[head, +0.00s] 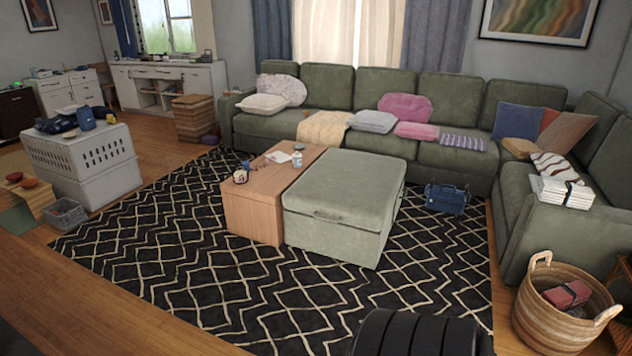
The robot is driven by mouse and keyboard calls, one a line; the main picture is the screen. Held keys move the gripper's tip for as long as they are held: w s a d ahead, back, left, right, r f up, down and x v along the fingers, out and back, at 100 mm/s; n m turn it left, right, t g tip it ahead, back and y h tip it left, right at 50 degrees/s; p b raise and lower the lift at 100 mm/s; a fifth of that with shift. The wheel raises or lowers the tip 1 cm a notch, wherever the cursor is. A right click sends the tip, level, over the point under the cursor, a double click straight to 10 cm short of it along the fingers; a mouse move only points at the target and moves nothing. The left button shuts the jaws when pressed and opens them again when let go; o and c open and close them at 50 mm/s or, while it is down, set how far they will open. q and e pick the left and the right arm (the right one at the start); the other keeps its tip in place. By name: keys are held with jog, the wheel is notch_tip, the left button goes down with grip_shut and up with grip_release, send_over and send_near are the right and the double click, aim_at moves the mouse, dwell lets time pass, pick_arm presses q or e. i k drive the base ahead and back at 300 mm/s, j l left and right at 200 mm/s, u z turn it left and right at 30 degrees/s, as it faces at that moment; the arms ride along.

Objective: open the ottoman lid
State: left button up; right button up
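The ottoman (334,230) is a pale green upholstered box on the patterned rug, in the middle of the head view. Its lid (347,182) lies flat and closed on top, with a small handle or strap (328,216) at the front edge. Nothing lies on the lid. A wooden coffee table (254,213) stands right against its left side. Neither of my grippers shows; a dark ribbed part at the bottom edge seems to be mine.
A green sectional sofa (451,113) runs behind and to the right. A blue bag (446,199) sits on the rug right of the ottoman. A wicker basket (548,325) stands at the lower right. The black rug (200,280) in front is clear.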

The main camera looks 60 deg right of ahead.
aim_at(336, 196)
jog(key=z, duration=2.15)
jog(key=i+l+u, duration=0.1)
jog(key=i+l, duration=1)
jog(key=i, duration=0.15)
